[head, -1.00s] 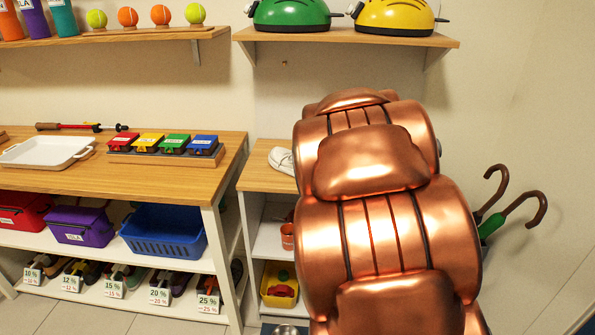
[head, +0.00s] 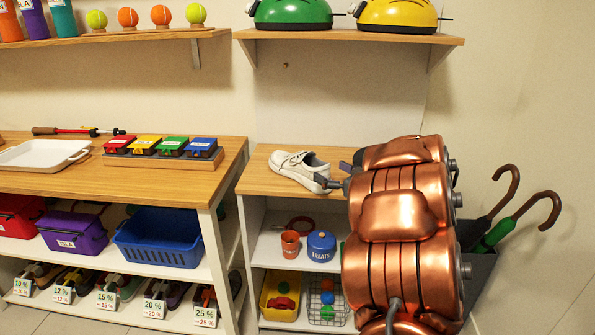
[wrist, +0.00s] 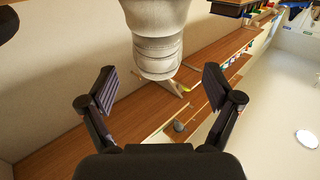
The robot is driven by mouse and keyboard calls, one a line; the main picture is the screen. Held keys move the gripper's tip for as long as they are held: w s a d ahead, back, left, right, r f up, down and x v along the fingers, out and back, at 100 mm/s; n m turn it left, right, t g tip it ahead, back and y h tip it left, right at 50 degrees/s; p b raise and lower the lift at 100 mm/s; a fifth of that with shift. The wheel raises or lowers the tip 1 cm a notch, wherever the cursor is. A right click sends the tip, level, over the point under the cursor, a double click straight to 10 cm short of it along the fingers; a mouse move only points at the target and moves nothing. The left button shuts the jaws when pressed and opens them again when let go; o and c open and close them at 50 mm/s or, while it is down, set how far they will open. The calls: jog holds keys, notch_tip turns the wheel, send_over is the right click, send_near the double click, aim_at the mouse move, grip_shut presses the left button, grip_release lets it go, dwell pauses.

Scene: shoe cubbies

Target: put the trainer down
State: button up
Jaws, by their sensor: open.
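The trainer (head: 299,168), white with a grey sole and a dark heel part, rests on the wooden top of the low cubby unit (head: 262,180). Its toe points to the back left and its heel faces my gripper (head: 340,173). My gripper is open, just right of the heel, partly hidden by my copper arm. In the wrist view, the pale trainer (wrist: 157,38) is ahead of the spread fingers of my gripper (wrist: 160,88), and no finger closes on it. Its far end is cut off by the top edge.
Shelves below hold an orange cup (head: 290,244), a blue treats jar (head: 321,246), a yellow bin (head: 280,296) and a wire basket (head: 327,303). A wooden bench (head: 110,181) stands left, and an umbrella stand (head: 482,270) right. A wall shelf (head: 350,37) hangs above.

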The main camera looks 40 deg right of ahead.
aim_at(309, 157)
jog(key=shift+w+a+y, duration=0.2)
jog(key=shift+w+y, duration=0.1)
jog(key=shift+w, duration=0.05)
jog(key=shift+w+a, duration=0.1)
jog(key=shift+w, duration=1)
jog(key=shift+w+d+r+b, duration=0.1)
jog(key=shift+w+b, duration=0.2)
jog(key=shift+w, duration=1)
jog(key=shift+w+d+r+b, duration=0.1)
jog(key=shift+w+b, duration=0.15)
jog(key=shift+w, duration=1)
jog(key=shift+c, duration=0.2)
grip_shut()
